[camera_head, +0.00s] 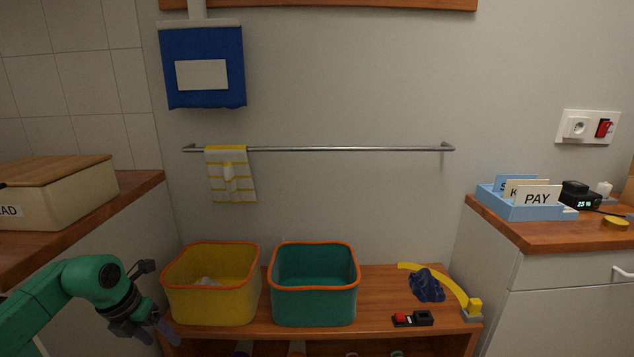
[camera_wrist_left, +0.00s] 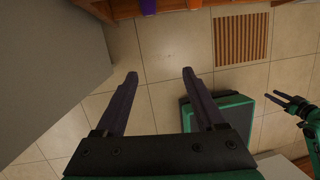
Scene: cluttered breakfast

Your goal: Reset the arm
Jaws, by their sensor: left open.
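My left gripper (camera_head: 158,334) hangs at the lower left in the head view, in front of the yellow bin. In the left wrist view its two dark fingers (camera_wrist_left: 160,75) are spread apart, with only floor tiles between them, so it is open and empty. My right gripper (camera_wrist_left: 271,95) shows at the right edge of the left wrist view on a green arm. Its two thin fingers look parted, with nothing seen between them. The right arm is not in the head view.
A yellow bin (camera_head: 212,299) and a teal bin (camera_head: 313,302) stand on a low wooden bench (camera_head: 375,285). A wooden counter (camera_head: 130,195) with a bread box (camera_head: 70,197) is at left. A right counter (camera_head: 530,233) holds a blue file tray (camera_head: 528,212). A towel (camera_head: 230,175) hangs on a rail.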

